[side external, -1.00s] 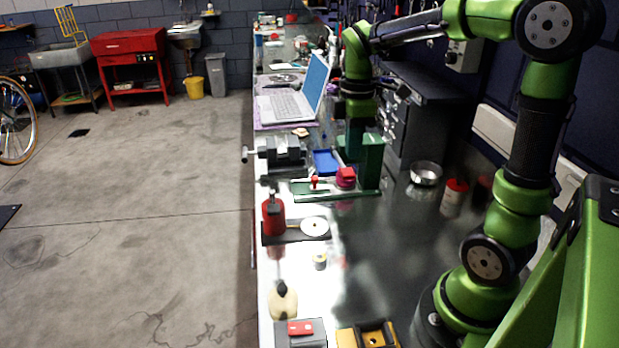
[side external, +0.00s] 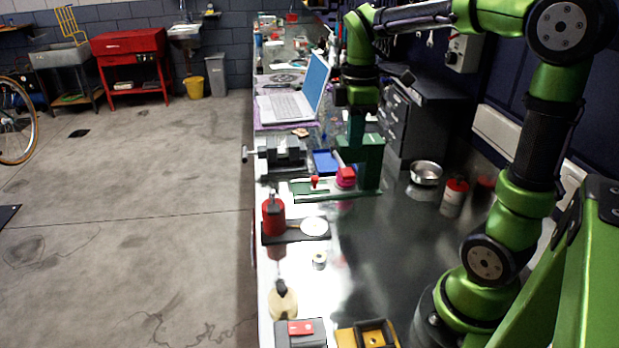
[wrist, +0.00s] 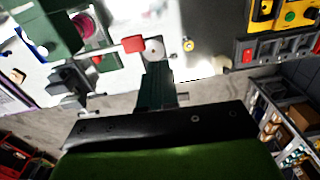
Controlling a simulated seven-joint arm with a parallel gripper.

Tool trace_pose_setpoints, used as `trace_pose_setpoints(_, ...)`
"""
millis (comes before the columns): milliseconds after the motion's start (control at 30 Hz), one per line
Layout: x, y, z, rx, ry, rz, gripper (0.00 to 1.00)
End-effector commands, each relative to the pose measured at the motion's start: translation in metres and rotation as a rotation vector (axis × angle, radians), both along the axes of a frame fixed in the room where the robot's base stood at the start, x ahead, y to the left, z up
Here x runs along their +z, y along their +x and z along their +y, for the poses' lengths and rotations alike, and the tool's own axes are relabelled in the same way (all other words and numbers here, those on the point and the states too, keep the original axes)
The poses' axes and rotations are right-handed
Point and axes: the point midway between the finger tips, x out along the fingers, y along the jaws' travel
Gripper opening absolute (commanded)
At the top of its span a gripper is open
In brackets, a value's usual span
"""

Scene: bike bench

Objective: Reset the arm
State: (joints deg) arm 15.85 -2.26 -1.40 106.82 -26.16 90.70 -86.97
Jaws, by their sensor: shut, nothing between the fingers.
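My gripper (side external: 357,128) hangs from the green arm over the bench in the side external view, beside the green press-like stand (side external: 372,165). Part of its fingers may be hidden against the stand. In the wrist view my gripper (wrist: 157,75) shows as dark teal fingers close together, with nothing between them. The fingers appear just below a white disc (wrist: 153,48) and a red part (wrist: 133,44). Whether they touch anything below is unclear, but no object is held.
A vise (side external: 283,152), a laptop (side external: 290,103), a red bottle (side external: 273,217), a metal bowl (side external: 426,172), a red-topped can (side external: 455,192) and a yellow block (side external: 368,337) stand on the bench. The bench middle is fairly clear. Open floor lies left.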

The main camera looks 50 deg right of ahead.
Motion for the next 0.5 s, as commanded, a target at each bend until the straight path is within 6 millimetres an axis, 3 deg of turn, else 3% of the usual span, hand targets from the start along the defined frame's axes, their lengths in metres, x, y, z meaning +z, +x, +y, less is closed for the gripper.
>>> trace_pose_setpoints(167, -0.011, 0.002, 0.003, -0.256, 0.001, -0.046, 0.0)
trace_pose_setpoints(267, -0.014, -0.003, 0.019, -0.475, 0.032, -0.126, 0.0)
trace_pose_setpoints(500, -0.011, -0.033, 0.079, -0.973, 0.256, -0.342, 0.0)
